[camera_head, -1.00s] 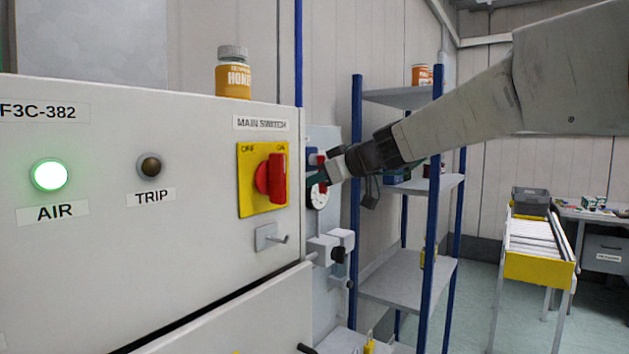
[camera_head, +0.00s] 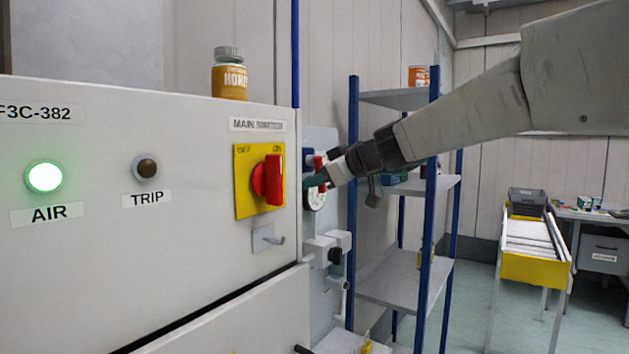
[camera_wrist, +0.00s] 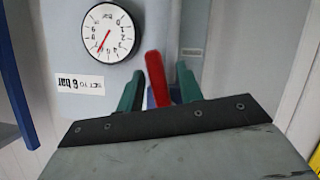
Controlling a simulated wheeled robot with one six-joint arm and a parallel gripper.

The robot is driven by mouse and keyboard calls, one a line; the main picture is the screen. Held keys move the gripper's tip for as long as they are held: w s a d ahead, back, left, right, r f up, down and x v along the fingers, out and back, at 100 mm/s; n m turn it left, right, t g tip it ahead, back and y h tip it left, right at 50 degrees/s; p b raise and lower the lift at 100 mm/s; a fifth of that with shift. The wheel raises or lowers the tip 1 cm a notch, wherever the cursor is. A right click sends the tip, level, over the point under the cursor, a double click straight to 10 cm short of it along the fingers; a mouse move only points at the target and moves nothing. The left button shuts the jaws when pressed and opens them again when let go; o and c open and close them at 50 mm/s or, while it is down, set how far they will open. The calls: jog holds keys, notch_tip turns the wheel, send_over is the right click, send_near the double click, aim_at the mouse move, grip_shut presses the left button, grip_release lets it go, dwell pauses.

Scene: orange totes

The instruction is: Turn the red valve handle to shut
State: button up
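The red valve handle (camera_wrist: 156,78) shows in the wrist view, standing between the two green fingers of my gripper (camera_wrist: 157,88). Narrow gaps show on both sides of it, so the fingers look open around it. A blue part shows at its base. In the head view the red handle (camera_head: 318,161) is small, on the grey panel right of the cabinet, just above my gripper's fingertips (camera_head: 316,181). The round white gauge (camera_wrist: 108,33) is up and left of the handle in the wrist view; its red needle points to the lower left.
The cabinet (camera_head: 100,250) fills the left, with a red main switch (camera_head: 268,180) on a yellow plate near the panel. A blue-posted shelf (camera_head: 395,285) stands close behind my wrist. A roller conveyor (camera_head: 535,235) is farther right, with open floor before it.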

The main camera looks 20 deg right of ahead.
jog(key=v, duration=0.6)
jog(key=shift+s+d, duration=0.15)
jog(key=shift+s, duration=0.15)
